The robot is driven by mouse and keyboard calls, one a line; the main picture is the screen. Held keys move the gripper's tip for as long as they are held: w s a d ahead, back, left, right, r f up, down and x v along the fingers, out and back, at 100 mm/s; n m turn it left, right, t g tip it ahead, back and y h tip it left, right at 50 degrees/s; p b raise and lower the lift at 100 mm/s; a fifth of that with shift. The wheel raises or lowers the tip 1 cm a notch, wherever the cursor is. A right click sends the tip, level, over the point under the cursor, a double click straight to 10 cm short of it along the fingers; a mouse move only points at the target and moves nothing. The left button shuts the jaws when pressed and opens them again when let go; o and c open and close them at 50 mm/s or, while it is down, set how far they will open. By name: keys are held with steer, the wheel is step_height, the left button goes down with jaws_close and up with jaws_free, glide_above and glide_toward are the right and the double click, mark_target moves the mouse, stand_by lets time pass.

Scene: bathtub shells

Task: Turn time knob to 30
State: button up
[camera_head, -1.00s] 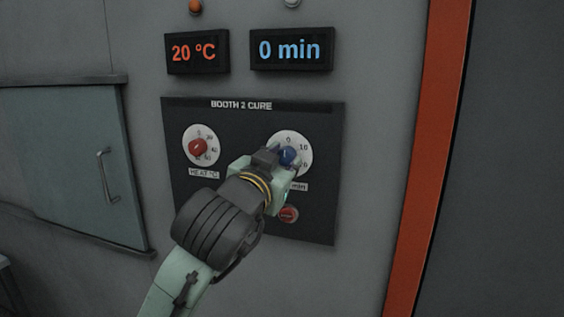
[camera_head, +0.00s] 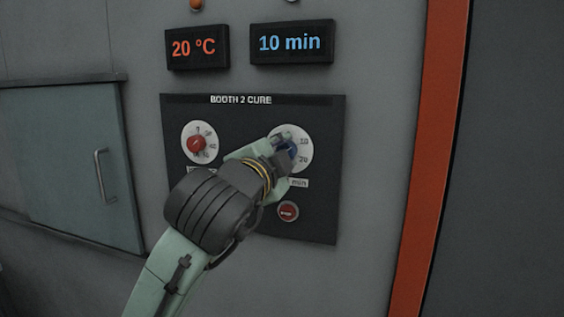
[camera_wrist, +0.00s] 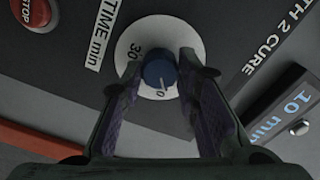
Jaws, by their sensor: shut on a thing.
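The blue time knob (camera_wrist: 158,72) sits on a white dial (camera_wrist: 134,44) marked "TIME min" in the wrist view. In the head view the knob (camera_head: 291,150) is partly hidden by my gripper (camera_head: 285,148). In the wrist view my gripper (camera_wrist: 160,85) has a finger on each side of the knob and is shut on it. The time display (camera_head: 291,43) reads "10 min". On the dial, 10 and 20 show in the head view, and 30 shows in the wrist view.
A red heat knob (camera_head: 196,144) is on the panel's left, under a display (camera_head: 197,47) reading "20 °C". A red stop button (camera_head: 288,211) is below the time dial. An orange post (camera_head: 432,150) stands right of the panel (camera_head: 325,200).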

steer(key=m+b, duration=0.2)
steer(key=m, duration=2.3)
steer(key=shift+m, duration=0.4)
steer(key=o, duration=1.2)
steer(key=shift+c, duration=0.2)
steer(key=v, duration=1.2)
